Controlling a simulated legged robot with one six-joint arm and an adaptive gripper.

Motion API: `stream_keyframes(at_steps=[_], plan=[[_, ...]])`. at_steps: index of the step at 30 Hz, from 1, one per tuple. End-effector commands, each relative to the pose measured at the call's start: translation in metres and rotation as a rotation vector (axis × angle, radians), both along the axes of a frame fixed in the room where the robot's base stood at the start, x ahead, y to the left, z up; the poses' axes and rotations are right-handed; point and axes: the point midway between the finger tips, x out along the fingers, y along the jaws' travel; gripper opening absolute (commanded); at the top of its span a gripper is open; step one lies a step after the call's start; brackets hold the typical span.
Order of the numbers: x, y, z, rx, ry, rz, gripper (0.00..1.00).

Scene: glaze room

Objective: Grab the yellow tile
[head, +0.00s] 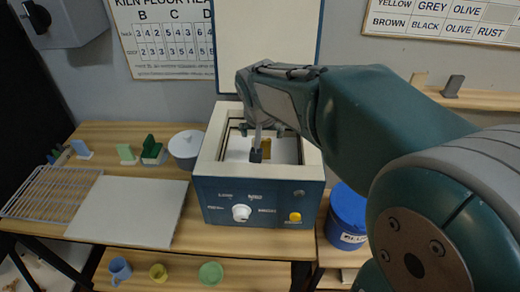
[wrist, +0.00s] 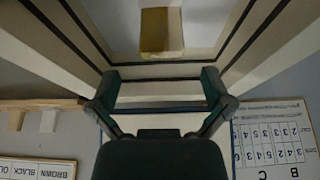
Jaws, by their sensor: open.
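The yellow tile (head: 266,146) stands inside the open box-shaped kiln (head: 215,150), partly hidden behind my gripper in the head view. In the wrist view, the yellow tile (wrist: 161,31) is at the top centre against the pale kiln floor. My gripper (head: 258,142) reaches down into the kiln's opening from above. In the wrist view my gripper (wrist: 161,82) has its two fingers spread wide with nothing between them. The tile lies beyond the fingertips, roughly centred between them, and looks apart from them.
The kiln's rim and walls surround my gripper closely; its raised lid (head: 268,50) stands behind. A white board (head: 125,211), a wire rack (head: 50,192) and a round pot (head: 186,148) are left. A blue tub (head: 345,215) is right. Cups stand on a lower shelf.

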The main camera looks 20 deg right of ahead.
Motion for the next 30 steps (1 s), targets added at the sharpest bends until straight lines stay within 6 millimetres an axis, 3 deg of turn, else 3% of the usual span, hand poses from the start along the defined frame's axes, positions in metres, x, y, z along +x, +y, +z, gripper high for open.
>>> stream_keyframes(at_steps=[10, 19, 20, 24, 25, 30], plan=[[0.023, -0.006, -0.04, 0.0, 0.003, 0.001, 1.0], [0.026, -0.006, -0.045, 0.0, 0.0, 0.001, 1.0], [0.026, -0.006, -0.045, 0.0, 0.0, 0.001, 0.91], [0.026, -0.006, -0.045, 0.0, 0.0, 0.001, 0.29], [0.026, -0.006, -0.045, 0.0, 0.0, 0.001, 0.18], [0.026, -0.006, -0.046, 0.0, 0.001, 0.001, 0.14]])
